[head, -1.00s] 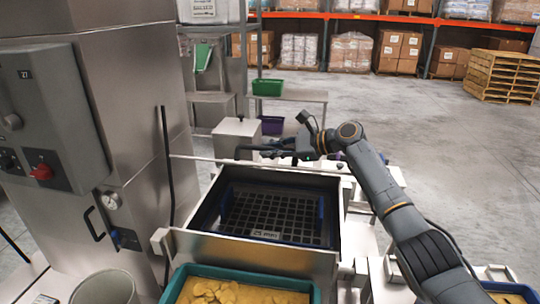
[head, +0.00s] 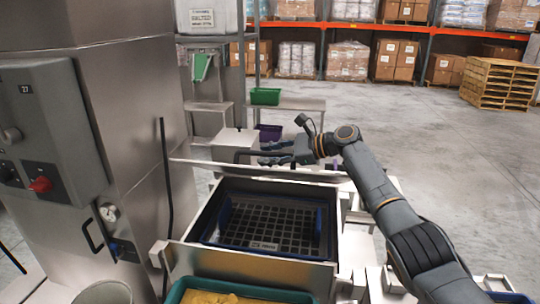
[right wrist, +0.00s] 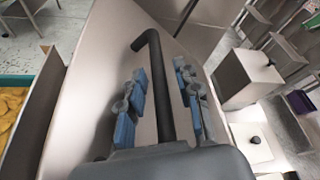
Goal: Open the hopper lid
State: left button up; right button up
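The hopper (head: 195,222) is an open-topped metal box with a dark grid (head: 268,228) inside. Its lid (head: 225,169) shows as a thin, nearly edge-on metal strip standing up along the hopper's far side. In the right wrist view the lid (right wrist: 85,85) is a broad pale metal panel with a black bent handle (right wrist: 160,85). My right gripper (head: 272,153) is behind the lid's top edge. In the right wrist view, the blue-padded fingers of this gripper (right wrist: 162,100) stand on both sides of the handle, with visible gaps, so it is open. My left gripper is out of view.
A green-rimmed tub of yellow pieces (head: 178,290) stands at the hopper's near side. A steel column with a control box (head: 50,130) is at left. Green (head: 265,96) and purple (head: 270,132) bins stand behind. Open floor lies to the right.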

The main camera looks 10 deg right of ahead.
jog(key=shift+s+d+r, duration=0.1)
jog(key=shift+s+d, duration=0.05)
jog(key=shift+d, duration=0.3)
jog(key=v, duration=1.1)
jog(key=shift+s, duration=0.1)
